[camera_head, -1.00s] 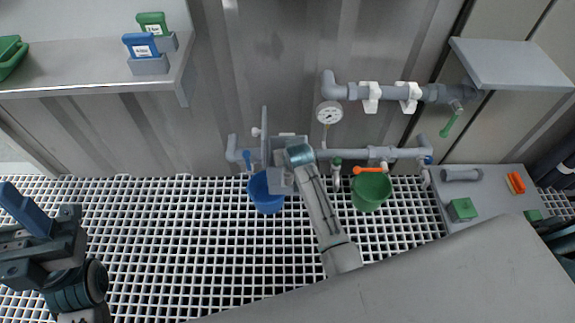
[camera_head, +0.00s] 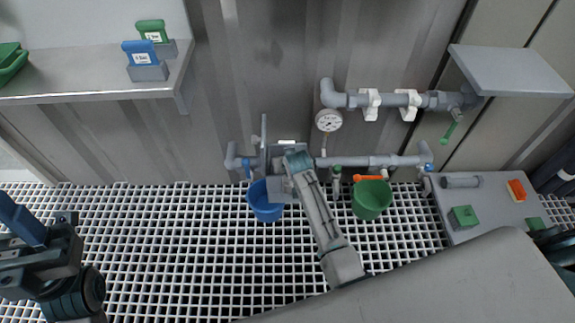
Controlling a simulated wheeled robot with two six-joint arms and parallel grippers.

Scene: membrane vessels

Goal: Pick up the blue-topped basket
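The blue-topped basket (camera_head: 141,53) stands upright on the left shelf, a blue handle-like top with a white label over a grey block. Behind it stands a similar green-topped one (camera_head: 152,33). My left gripper (camera_head: 25,232) is at the left edge, below and left of the shelf and well apart from the basket. A dark blue bar shows at it, partly cut off by the frame; whether the fingers are open is unclear. My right gripper (camera_head: 283,172) is at the wall pipe, above the blue bucket, away from the basket. Its fingertips are not clearly visible.
The grey shelf (camera_head: 90,88) has a green tray (camera_head: 10,62) at its left end. A blue bucket (camera_head: 266,207) and a green bucket (camera_head: 371,202) hang below the wall pipe (camera_head: 380,160) with its valves. Another shelf (camera_head: 510,70) juts out at right.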

